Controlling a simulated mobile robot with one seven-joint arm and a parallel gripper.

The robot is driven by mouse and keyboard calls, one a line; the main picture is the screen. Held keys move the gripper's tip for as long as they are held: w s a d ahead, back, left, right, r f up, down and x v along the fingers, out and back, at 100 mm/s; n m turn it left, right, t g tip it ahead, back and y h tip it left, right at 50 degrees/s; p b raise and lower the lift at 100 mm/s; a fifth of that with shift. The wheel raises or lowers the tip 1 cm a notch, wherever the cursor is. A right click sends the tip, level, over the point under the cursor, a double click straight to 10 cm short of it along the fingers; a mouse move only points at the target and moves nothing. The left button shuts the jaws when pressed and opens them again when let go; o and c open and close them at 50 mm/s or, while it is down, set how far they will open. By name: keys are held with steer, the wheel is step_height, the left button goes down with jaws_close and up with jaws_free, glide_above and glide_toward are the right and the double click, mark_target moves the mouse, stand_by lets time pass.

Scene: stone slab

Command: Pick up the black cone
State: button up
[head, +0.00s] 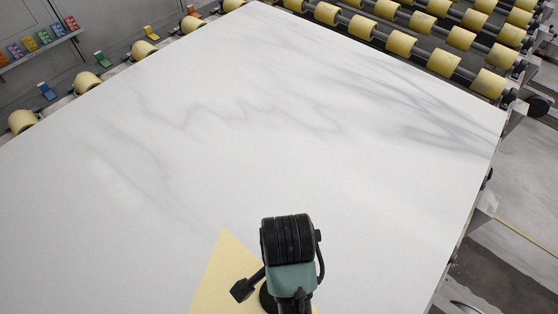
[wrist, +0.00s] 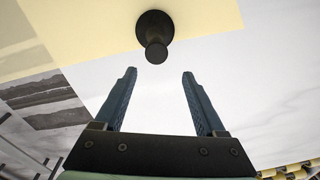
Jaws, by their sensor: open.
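The black cone (wrist: 154,27) shows at the top of the wrist view as a dark round base with a narrower rounded end toward my gripper. Its base is on the yellow sheet (wrist: 60,25), close to the sheet's edge. My gripper (wrist: 159,74) is open and empty, its two blue fingers apart and pointing toward the cone. The cone lies beyond the fingertips, roughly in line with the gap between them. In the head view my arm stands over the yellow sheet (head: 217,268) at the bottom; I cannot clearly make out the cone or the fingers there.
The large white stone slab (head: 250,120) with grey veins is otherwise bare. Yellow rollers (head: 400,43) run along its far right edge, with more rollers (head: 87,82) along the left. A shelf (head: 40,48) with small coloured items is at the upper left. Floor lies beyond the right edge.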

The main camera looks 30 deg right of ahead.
steer(key=shift+g, duration=0.3)
steer(key=f, duration=0.2)
steer(key=s+f, duration=0.1)
steer(key=f, duration=0.2)
steer(key=f+b, duration=0.1)
steer(key=f, duration=0.1)
steer(key=shift+s+a+f, duration=0.2)
steer(key=shift+a+f, duration=0.05)
steer(key=shift+a, duration=0.05)
steer(key=shift+w+a+f+p, duration=0.1)
steer(key=shift+w+f+p, duration=0.1)
steer(key=shift+f, duration=0.75)
steer(key=shift+w+a+f+p, duration=0.15)
steer(key=shift+f+p, duration=0.1)
steer(key=shift+f, duration=0.7)
steer(key=shift+w+a+f+p, duration=0.1)
steer(key=shift+w+f+p, duration=0.1)
steer(key=shift+f, duration=0.75)
jaws_close()
